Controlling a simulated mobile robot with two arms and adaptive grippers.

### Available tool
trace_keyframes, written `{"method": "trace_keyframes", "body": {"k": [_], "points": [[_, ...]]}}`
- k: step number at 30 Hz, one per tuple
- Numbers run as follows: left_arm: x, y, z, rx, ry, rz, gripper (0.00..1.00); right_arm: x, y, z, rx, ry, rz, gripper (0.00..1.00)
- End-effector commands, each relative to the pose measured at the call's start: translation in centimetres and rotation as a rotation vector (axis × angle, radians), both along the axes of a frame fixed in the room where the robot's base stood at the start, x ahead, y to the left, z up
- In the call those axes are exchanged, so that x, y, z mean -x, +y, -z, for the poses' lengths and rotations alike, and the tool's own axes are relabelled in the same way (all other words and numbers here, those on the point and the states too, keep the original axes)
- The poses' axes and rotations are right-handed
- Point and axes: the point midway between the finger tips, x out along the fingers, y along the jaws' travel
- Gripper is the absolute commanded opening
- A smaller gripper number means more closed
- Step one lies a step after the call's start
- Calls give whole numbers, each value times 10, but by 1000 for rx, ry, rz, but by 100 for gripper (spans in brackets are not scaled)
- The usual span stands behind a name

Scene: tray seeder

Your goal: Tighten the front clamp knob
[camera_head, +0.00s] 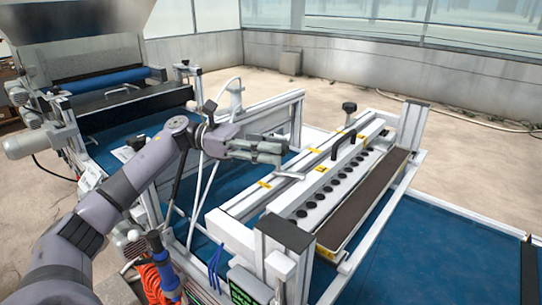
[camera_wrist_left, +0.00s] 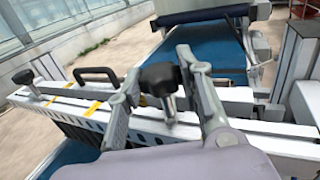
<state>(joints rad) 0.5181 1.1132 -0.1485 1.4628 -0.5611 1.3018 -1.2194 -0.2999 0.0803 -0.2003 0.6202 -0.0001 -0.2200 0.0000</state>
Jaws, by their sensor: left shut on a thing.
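The front clamp knob (camera_wrist_left: 160,78) is black, with a metal stem below it, and stands on the pale seeder bar (camera_wrist_left: 200,128). In the left wrist view it sits between the two fingers of my left gripper (camera_wrist_left: 160,66), which is shut on it. In the head view my left gripper (camera_head: 270,152) reaches from the left over the near part of the seeder unit, and the knob is hidden by its fingers. My right gripper is not in view.
Another black knob (camera_head: 349,107) stands at the far end of the bar. A black handle (camera_head: 345,143) rises between them. A row of dark holes runs along the unit. A dark post cap (camera_head: 285,232) stands near front. Blue belt (camera_head: 430,260) lies right.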

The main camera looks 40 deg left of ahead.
Motion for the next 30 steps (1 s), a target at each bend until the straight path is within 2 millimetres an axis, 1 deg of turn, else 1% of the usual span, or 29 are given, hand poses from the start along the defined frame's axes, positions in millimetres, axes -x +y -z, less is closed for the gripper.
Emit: {"method": "trace_keyframes", "body": {"k": [9,15,22,30], "points": [[-5,0,-2,7,-5,212,6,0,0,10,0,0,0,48],[-6,0,-1,5,-5,323,6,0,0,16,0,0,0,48],[-6,0,-1,4,-3,394,6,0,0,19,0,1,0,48],[-6,1,-1,3,-3,414,6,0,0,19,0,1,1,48]]}}
